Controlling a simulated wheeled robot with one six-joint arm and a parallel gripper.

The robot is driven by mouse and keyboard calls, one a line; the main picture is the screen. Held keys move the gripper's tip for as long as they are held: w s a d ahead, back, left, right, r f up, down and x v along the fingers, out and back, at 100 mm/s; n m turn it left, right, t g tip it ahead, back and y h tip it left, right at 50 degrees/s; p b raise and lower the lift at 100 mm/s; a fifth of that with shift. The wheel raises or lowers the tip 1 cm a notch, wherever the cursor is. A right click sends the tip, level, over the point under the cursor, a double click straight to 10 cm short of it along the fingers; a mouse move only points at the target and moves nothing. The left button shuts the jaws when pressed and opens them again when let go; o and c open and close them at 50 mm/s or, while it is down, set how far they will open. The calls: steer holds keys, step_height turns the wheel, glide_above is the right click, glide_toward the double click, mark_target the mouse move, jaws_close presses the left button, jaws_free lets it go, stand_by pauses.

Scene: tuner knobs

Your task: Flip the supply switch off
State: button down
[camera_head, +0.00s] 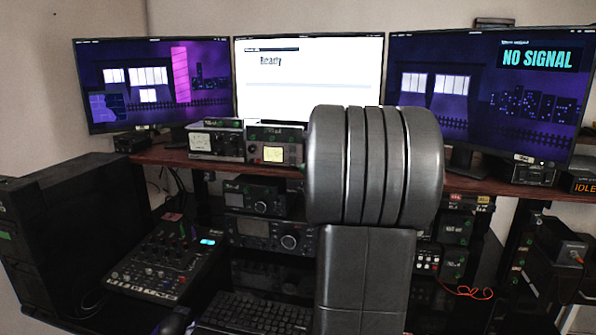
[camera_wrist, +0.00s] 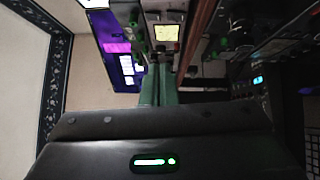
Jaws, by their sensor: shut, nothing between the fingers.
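In the head view a small dark unit with a lit yellow meter (camera_head: 273,153) sits on the shelf under the middle screen. Its meter also shows in the wrist view (camera_wrist: 166,33), turned on its side. I cannot tell whether this unit is the supply, and no supply switch can be made out clearly. My gripper (camera_wrist: 156,72) is shut and empty in the wrist view, its greenish fingers pointing towards the meter unit's front. I cannot tell whether the fingertips touch anything. In the head view my arm hides the gripper.
A second meter unit (camera_head: 214,140) stands left of the yellow one on the wooden shelf (camera_head: 165,157). Radios (camera_head: 262,233), a mixer (camera_head: 163,262) and a keyboard (camera_head: 256,314) fill the desk below. The right screen (camera_head: 490,90) reads NO SIGNAL. My arm covers the centre right.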

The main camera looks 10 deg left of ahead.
steer(key=shift+v, duration=1.25)
steer(key=shift+w+a+r, duration=0.1)
